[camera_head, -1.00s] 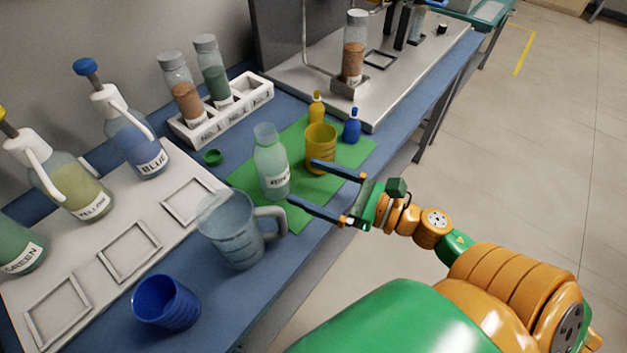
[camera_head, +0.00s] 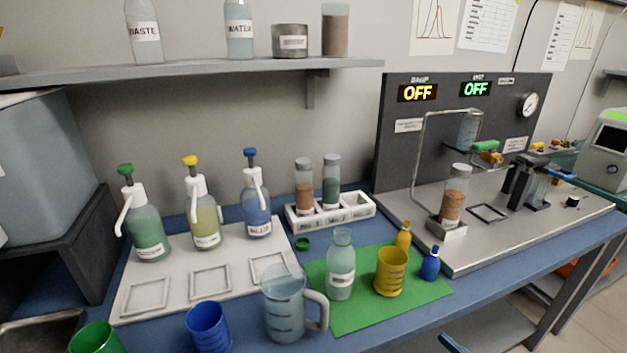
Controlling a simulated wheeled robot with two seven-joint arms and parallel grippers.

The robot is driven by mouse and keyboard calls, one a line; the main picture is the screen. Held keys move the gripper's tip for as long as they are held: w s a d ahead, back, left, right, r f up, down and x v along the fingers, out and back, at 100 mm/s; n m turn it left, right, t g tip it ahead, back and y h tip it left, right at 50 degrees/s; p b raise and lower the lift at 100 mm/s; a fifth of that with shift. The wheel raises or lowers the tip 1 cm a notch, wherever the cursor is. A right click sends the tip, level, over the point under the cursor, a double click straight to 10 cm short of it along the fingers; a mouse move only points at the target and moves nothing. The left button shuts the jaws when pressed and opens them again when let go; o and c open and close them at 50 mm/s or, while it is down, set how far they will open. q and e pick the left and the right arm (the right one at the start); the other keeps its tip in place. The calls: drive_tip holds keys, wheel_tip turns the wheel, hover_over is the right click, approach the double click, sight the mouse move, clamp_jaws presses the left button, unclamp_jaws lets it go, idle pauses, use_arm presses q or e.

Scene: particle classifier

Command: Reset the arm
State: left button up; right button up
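Of my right gripper (camera_head: 453,344), only what looks like one blue finger shows at the bottom edge, in front of the bench. The rest of it and its arm are out of frame, so its opening cannot be seen. No object shows at that finger. My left gripper is not in view.
A clear pitcher (camera_head: 284,308), blue beaker (camera_head: 208,327) and green beaker (camera_head: 97,338) line the bench front. Pump bottles (camera_head: 202,222), a white vial rack (camera_head: 358,209) and the classifier's metal base (camera_head: 520,240) stand behind. A shelf (camera_head: 200,68) hangs above.

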drive_tip(key=w+d+f+m+h+p, duration=0.1)
drive_tip(key=d+f+m+h, duration=0.3)
drive_tip(key=m, duration=0.3)
drive_tip(key=d+f+m+h+p, duration=0.1)
drive_tip(key=d+f+m+h, duration=0.2)
drive_tip(key=f+m, duration=0.4)
drive_tip(key=s+d+f+m+g+h+p, duration=0.15)
drive_tip(key=s+f+m+g+h, duration=0.35)
drive_tip(key=f+m, duration=0.7)
drive_tip(key=s+a+f+m+g, duration=0.3)
drive_tip(key=s+f+m, duration=0.1)
drive_tip(key=s, duration=0.3)
drive_tip(key=s+a+f+m+g+y+p, duration=0.1)
drive_tip(key=s+a+f+m+g, duration=0.2)
drive_tip(key=s+f+m, duration=0.2)
drive_tip(key=s+a+f+m+g+y+p, duration=0.1)
drive_tip(key=s+a+f+m+g, duration=0.2)
drive_tip(key=s, duration=0.7)
wheel_tip(320, 180, down, 2)
drive_tip(key=shift+s+f+m, duration=0.2)
drive_tip(key=shift+s+m, duration=0.05)
drive_tip(key=shift+m, duration=0.45)
